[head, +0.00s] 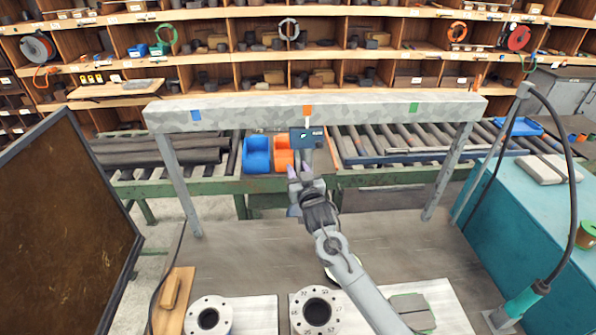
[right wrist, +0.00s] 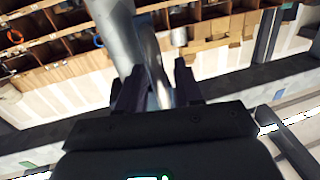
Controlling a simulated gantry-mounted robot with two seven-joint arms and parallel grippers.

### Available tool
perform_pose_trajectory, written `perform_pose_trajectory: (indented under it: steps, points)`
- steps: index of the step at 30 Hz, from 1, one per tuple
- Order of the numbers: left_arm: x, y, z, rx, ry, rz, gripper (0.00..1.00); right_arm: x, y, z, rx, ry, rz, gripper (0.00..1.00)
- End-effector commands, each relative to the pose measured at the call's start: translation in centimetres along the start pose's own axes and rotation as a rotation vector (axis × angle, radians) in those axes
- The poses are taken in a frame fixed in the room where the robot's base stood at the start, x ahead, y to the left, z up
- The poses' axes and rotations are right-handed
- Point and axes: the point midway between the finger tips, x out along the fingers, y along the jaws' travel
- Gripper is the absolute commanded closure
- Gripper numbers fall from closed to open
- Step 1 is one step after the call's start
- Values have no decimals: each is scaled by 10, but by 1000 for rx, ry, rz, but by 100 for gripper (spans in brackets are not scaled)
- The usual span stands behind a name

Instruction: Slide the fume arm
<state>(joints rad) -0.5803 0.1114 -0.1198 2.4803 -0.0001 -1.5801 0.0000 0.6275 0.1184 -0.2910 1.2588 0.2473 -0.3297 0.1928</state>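A grey mottled overhead rail (head: 240,114) spans the bench on slanted legs, with blue, orange and green marks on its front. A dark blue-grey carriage (head: 307,137) hangs on it, just below the orange middle mark. A short grey part of the fume arm hangs below the carriage. My right gripper (head: 298,176) is raised just under the carriage at this part. In the right wrist view its dark fingers (right wrist: 168,80) are apart, with a silver tube (right wrist: 120,35) behind or between them. I cannot tell whether they touch it. My left gripper is not in view.
A brown panel (head: 65,220) stands left and a teal cabinet (head: 520,235) right. Roller conveyor and shelves lie behind. The middle bench is mostly clear.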

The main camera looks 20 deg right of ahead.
Motion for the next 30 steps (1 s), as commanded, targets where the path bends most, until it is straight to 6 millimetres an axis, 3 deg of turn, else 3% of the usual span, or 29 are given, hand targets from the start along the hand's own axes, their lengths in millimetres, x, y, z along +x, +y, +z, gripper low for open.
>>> perform_pose_trajectory:
  steps: [2,9,22,26,30]
  points:
    - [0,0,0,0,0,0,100,0,0,0,0,0,0,65]
    - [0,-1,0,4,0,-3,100,0,0,0,0,0,0,100]
    - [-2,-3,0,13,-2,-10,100,-1,6,0,-1,-1,2,100]
    - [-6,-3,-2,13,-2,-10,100,-4,22,-2,-2,0,4,100]
    - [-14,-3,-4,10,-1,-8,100,-10,55,-3,-2,0,9,100]
